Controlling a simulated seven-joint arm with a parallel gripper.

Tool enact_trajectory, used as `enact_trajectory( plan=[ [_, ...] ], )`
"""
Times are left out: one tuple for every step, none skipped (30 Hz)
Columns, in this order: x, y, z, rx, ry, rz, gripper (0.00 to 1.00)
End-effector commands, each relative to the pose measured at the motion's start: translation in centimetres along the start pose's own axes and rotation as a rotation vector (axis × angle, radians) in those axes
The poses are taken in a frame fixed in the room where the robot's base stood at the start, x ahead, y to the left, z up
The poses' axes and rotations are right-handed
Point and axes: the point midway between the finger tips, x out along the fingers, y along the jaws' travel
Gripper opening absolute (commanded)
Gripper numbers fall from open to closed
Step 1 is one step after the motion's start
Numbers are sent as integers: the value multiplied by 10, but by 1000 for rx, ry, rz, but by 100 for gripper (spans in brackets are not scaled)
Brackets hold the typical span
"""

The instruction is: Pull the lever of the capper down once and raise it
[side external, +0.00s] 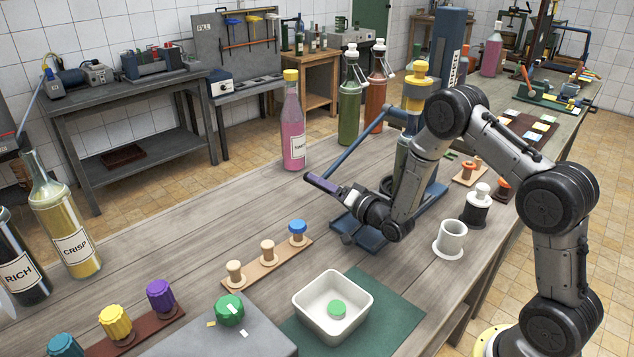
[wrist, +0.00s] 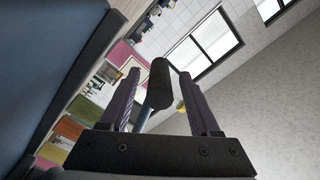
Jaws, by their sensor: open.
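The capper (side external: 369,233) is a blue stand on the wooden bench in the side view, partly hidden behind my arm. Its blue lever (side external: 364,138) slopes down to the left towards my gripper (side external: 328,184). In the wrist view my gripper (wrist: 161,82) is open, with one finger on each side of the lever's black grip (wrist: 158,85). Gaps seem to show between the grip and both fingers. The blue lever rod runs down from the grip towards the gripper's palm.
A pink bottle (side external: 294,130) stands left of the capper, with green (side external: 350,112) and brown (side external: 375,100) bottles behind. Several stoppers on a wooden strip (side external: 250,278), a white tub (side external: 306,309) and a white cup (side external: 450,240) are in front. The bench's left middle is clear.

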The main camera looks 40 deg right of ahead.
Motion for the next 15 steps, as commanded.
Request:
enact_trajectory(
  plan=[
    [6,0,1,0,-1,0,63],
    [10,0,0,0,0,0,63],
    [13,0,0,0,1,-1,63],
    [15,0,0,0,1,0,63],
    [17,0,0,0,0,1,63],
    [19,1,0,0,0,2,63],
    [20,1,0,0,0,1,63],
    [21,0,0,0,0,1,63],
    [21,0,0,0,0,1,63],
    [22,0,0,0,0,1,63],
    [22,0,0,0,0,1,63],
    [22,0,0,0,0,1,63],
    [22,0,0,0,0,1,63],
    [22,0,0,0,0,1,63],
    [22,0,0,0,0,1,63]
  ],
)
